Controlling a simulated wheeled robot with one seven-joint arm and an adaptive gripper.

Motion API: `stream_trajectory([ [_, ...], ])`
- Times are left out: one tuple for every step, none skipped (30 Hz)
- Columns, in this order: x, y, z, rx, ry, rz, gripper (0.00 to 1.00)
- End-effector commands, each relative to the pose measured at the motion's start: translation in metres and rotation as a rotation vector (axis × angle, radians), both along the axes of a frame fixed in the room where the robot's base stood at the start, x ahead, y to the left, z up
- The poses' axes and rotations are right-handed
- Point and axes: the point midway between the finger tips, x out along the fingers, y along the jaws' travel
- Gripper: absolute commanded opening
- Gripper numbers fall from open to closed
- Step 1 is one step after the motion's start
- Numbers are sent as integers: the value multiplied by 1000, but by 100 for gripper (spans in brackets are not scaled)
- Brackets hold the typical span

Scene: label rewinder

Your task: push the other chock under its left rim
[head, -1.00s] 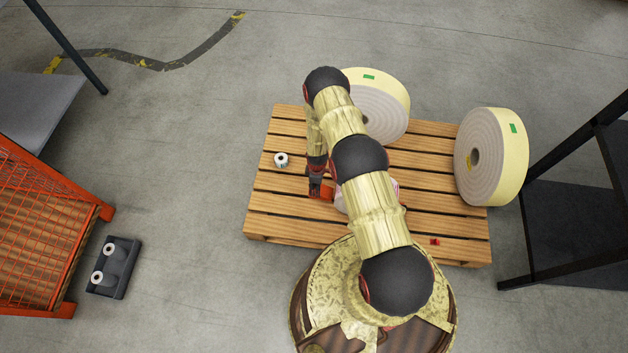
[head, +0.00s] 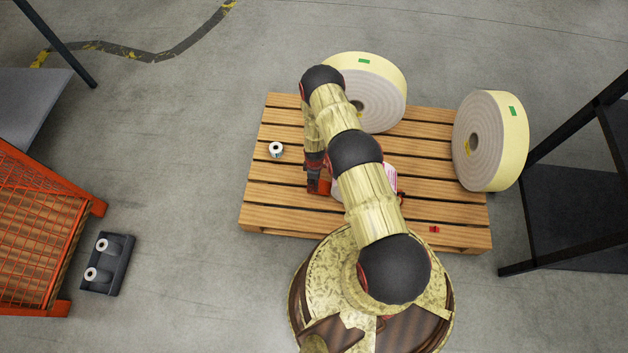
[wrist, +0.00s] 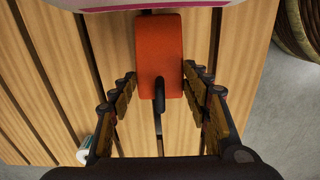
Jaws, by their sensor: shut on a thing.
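An orange chock (wrist: 160,50) with a dark stem shows in the wrist view between my gripper's fingertips (wrist: 160,82). My gripper is shut on it, low over the pallet. Its far end meets or nearly meets the edge of a white and pink roll (wrist: 110,3); I cannot tell if they touch. In the head view my gripper (head: 314,182) and the chock (head: 325,187) are left of this roll (head: 390,178), which my arm mostly hides. A dark red piece (head: 401,197) shows at the roll's right side, possibly another chock.
The wooden pallet (head: 275,195) carries two big cream rolls (head: 385,85) (head: 490,140), a small white roll (head: 276,149) and a small red piece (head: 434,229). A dark rack stands right. An orange cage (head: 40,220) and a black holder (head: 107,265) are on the floor at left.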

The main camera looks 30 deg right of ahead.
Motion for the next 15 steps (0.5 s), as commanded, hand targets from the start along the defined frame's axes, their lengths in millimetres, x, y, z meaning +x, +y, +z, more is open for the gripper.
stream_trajectory([
  [0,-1,-6,0,0,0,0],
  [0,-1,-8,0,0,0,0],
  [-1,-1,-11,0,0,0,0],
  [-1,-1,-13,0,0,0,0],
  [-1,-1,-15,0,0,-1,0],
  [-1,-2,-18,0,0,-1,0],
  [-1,-2,-19,-1,-1,-1,0],
  [-1,-2,-21,-1,-1,-1,0],
  [-1,-2,-23,-1,-1,-1,0],
  [-1,-2,-25,-1,-1,-1,0],
  [-2,-4,-25,-1,-1,-1,0],
  [-3,-6,-23,-1,-1,-3,0],
  [-4,-7,-23,-1,-1,-3,0],
  [-5,-8,-23,0,0,-3,0],
  [-5,-9,-24,0,0,-2,0],
])
